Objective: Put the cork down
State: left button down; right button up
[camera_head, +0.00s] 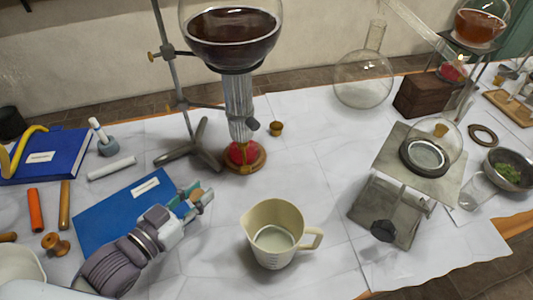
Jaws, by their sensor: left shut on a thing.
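My left gripper (198,202) reaches in from the lower left, over the right end of the flat blue book. Its fingers are shut on a small brown cork (196,194), which is partly hidden between them. I cannot tell how high the cork is above the surface. Another small brown cork-like stopper (276,129) stands on the white tabletop near the burner. My right gripper is not in view.
A beige measuring jug (262,250) stands right of my left gripper. A stand foot (195,150) and red-topped burner (243,157) are behind it. A blue book (115,215) lies beneath. White tabletop is clear between jug and burner.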

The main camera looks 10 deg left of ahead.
pick_arm(q)
jog(key=x, duration=0.5)
jog(key=r+p+x, duration=0.1)
jog(key=x, duration=0.5)
jog(key=r+x, duration=0.1)
jog(key=x, duration=0.4)
jog(key=shift+w+d+r+p, duration=0.25)
jog(key=shift+w+p, duration=0.1)
jog(key=shift+w, duration=0.1)
jog(key=shift+w+f, duration=0.1)
jog(key=shift+w, duration=0.1)
notch_tip(320, 180, down, 3)
jog(key=shift+f, duration=0.2)
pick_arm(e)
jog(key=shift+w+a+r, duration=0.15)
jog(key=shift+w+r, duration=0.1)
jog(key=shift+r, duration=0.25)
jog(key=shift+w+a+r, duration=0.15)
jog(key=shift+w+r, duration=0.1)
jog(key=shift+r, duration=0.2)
pick_arm(q)
jog(key=shift+f, duration=0.65)
jog(key=c, duration=0.9)
grip_release()
jog(key=shift+o, duration=0.2)
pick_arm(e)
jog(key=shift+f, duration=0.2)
